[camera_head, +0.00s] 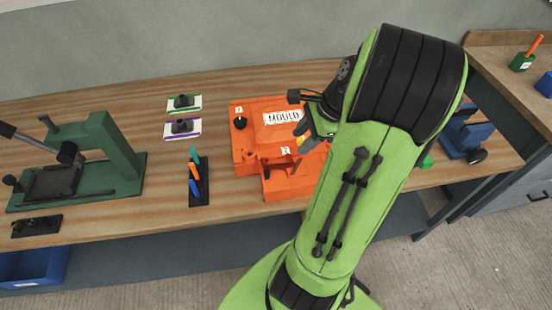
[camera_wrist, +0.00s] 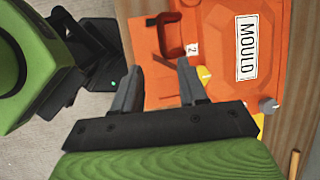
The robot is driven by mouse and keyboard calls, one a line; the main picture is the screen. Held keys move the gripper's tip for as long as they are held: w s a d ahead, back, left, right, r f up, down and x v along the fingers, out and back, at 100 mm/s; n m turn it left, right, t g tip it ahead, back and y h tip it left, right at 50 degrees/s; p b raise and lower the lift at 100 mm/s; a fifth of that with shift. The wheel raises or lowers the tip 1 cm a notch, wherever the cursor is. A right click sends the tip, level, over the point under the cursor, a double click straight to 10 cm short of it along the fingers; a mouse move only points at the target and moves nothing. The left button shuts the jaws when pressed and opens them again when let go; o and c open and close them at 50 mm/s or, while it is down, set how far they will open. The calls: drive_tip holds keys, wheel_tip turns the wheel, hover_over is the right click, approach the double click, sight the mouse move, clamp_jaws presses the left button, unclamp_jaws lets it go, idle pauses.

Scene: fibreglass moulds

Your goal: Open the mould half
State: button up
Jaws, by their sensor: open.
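The orange mould (camera_head: 255,112) lies on the wooden bench, with a white "MOULD" label on top. It also shows in the wrist view (camera_wrist: 222,25). A black knob (camera_head: 240,123) stands by a small "1" label at its left. A handle-like loop (camera_wrist: 172,36) sits beside the "2" label in the wrist view. Yellow parts (camera_wrist: 205,76) and a grey knob (camera_wrist: 268,106) show on the mould's near side there. My gripper (camera_wrist: 157,77) is open and empty above the mould's edge, its fingers apart. In the head view my arm hides the mould's right part.
A green press (camera_head: 110,150) stands at the left of the bench. A dark rack with coloured tools (camera_head: 198,180) and two black-handled pieces on green (camera_head: 184,103) and purple (camera_head: 182,128) plates lie left of the mould. A blue device (camera_head: 465,135) stands at the right.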

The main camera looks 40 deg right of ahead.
sight(278, 165)
drive_tip(key=b+x, duration=0.3)
drive_tip(key=x, duration=1)
drive_tip(key=shift+w+d+b, duration=0.15)
drive_tip(key=shift+w+b, duration=0.05)
drive_tip(key=shift+b, duration=0.15)
drive_tip(key=shift+s, duration=0.1)
clamp_jaws()
